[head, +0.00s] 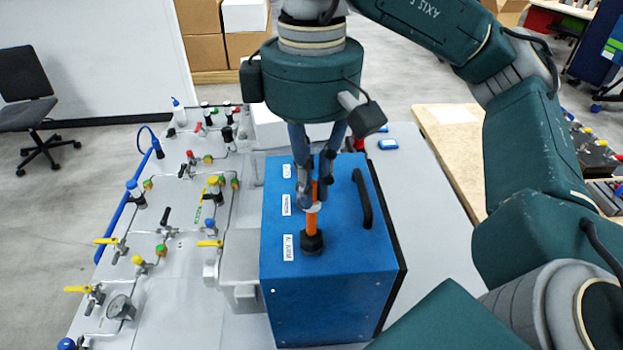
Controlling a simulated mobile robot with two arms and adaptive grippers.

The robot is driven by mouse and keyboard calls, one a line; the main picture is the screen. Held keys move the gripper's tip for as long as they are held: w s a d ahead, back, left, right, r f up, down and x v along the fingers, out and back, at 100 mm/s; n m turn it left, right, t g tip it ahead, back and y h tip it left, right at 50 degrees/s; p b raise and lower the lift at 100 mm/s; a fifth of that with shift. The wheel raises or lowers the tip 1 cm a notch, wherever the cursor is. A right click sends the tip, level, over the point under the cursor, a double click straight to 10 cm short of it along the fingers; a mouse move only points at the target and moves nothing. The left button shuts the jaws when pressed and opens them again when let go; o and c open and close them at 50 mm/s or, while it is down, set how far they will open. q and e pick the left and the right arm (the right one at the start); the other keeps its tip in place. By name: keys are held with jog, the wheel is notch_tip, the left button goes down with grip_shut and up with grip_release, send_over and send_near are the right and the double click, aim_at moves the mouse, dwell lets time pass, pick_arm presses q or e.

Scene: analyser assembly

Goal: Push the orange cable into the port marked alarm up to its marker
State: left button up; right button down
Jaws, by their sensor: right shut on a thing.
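A blue analyser box (330,300) stands on the grey table. The orange cable (312,221) stands upright on its top, with its lower end at a black port fitting (312,243). A white label (288,247) sits left of this fitting; its print is too small to read surely. My right gripper (313,196) points down from above and is shut on the cable, above the fitting. A pale band (314,207) shows on the cable just under the fingertips, clear of the fitting. How deep the cable sits in the port is hidden. My left gripper is out of view.
A black handle (362,199) rises from the box top, right of the cable. Two more white labels lie farther back on the box. A panel with pipes and yellow-handled valves (210,243) is at the left. Grey table right of the box is clear.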

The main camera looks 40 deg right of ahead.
aim_at(312, 231)
jog(key=shift+f+b, duration=2.15)
jog(key=shift+f, duration=0.75)
jog(key=c, duration=1.7)
grip_release()
jog(key=shift+r, duration=0.15)
notch_tip(312, 231, up, 7)
jog(key=p, duration=0.7)
jog(key=shift+p, duration=0.35)
